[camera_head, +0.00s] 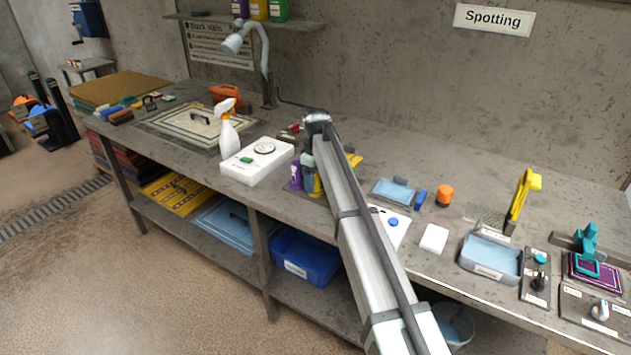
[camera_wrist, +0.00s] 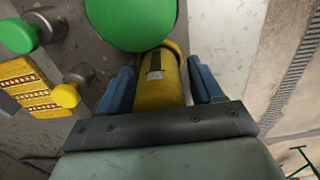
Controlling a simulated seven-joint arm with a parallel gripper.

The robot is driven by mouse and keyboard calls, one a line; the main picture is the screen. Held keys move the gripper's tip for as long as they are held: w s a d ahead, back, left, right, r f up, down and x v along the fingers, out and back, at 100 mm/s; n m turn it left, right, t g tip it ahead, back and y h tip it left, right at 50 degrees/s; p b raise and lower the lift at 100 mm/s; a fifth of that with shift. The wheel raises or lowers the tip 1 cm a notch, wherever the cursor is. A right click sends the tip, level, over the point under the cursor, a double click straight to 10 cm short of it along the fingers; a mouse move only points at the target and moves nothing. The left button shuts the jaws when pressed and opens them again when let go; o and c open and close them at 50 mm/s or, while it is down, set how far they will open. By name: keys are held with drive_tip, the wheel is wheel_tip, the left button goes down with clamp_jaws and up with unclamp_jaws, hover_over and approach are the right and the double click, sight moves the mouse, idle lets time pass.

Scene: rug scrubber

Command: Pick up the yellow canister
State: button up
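The yellow canister (camera_wrist: 158,92) lies between the two blue fingers of my gripper (camera_wrist: 162,85) in the wrist view. It has a dark and pale patch on its side. The fingers straddle it, with a narrow gap visible at the right finger; firm contact does not show. In the head view, a yellow part of the canister (camera_head: 314,186) shows low beside my gripper (camera_head: 312,168), next to a purple container (camera_head: 295,176). My arm and gripper hide most of it there.
A large green round thing (camera_wrist: 130,22) sits close beyond the canister in the wrist view. A white box (camera_head: 255,172) and a spray bottle (camera_head: 229,135) stand left of my gripper on the bench. A blue tray (camera_head: 394,193) lies to its right.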

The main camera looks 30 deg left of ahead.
drive_tip(key=c, duration=1.1)
drive_tip(key=shift+r, duration=5.05)
